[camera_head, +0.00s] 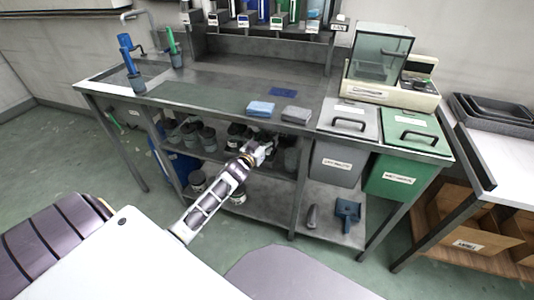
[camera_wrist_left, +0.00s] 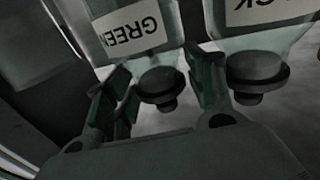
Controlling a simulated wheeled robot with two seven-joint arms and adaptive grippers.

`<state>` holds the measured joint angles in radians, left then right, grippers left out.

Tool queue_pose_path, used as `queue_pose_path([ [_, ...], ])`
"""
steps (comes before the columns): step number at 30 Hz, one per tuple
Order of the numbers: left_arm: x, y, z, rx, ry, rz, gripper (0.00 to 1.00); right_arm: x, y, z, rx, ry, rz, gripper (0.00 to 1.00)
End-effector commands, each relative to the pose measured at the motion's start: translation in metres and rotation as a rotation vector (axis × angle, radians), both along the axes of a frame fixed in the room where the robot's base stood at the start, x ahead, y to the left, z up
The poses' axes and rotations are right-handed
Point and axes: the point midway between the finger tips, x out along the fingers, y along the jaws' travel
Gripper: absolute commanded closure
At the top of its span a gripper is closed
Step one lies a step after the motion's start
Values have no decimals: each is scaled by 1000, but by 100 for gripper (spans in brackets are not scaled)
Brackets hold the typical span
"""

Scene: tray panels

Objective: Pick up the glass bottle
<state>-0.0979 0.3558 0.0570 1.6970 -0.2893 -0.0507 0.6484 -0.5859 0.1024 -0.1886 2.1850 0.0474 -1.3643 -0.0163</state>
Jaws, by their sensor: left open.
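My left gripper (camera_head: 264,146) reaches in under the bench, by the dark containers on the upper shelf. In the left wrist view the open gripper (camera_wrist_left: 162,88) has one finger on each side of the dark stopper of a clear glass bottle (camera_wrist_left: 168,58). Its label starts with "GREE". A second clear bottle (camera_wrist_left: 228,40), with a label ending in "CK" and a dark stopper, stands close to the right finger. Both bottles appear upside down in this view. Whether a finger touches either bottle cannot be told. My right gripper is not in view.
The metal bench (camera_head: 222,82) is above the arm. Several dark jars (camera_head: 206,138) stand left of the gripper on the shelf. A grey bin (camera_head: 337,163) and a green bin (camera_head: 391,180) are to the right. A dustpan (camera_head: 347,212) lies on the lower shelf.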

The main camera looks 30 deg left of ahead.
Motion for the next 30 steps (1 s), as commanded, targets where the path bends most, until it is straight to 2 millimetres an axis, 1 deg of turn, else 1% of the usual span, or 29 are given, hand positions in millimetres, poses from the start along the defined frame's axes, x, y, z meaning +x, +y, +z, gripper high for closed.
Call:
queue_pose_path([
  [4,3,0,1,0,-1,0,46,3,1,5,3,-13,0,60],
  [17,3,0,0,0,0,0,46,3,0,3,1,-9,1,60],
  [27,3,0,0,0,0,0,89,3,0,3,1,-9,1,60],
  [30,3,0,0,0,0,0,100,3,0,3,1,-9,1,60],
])
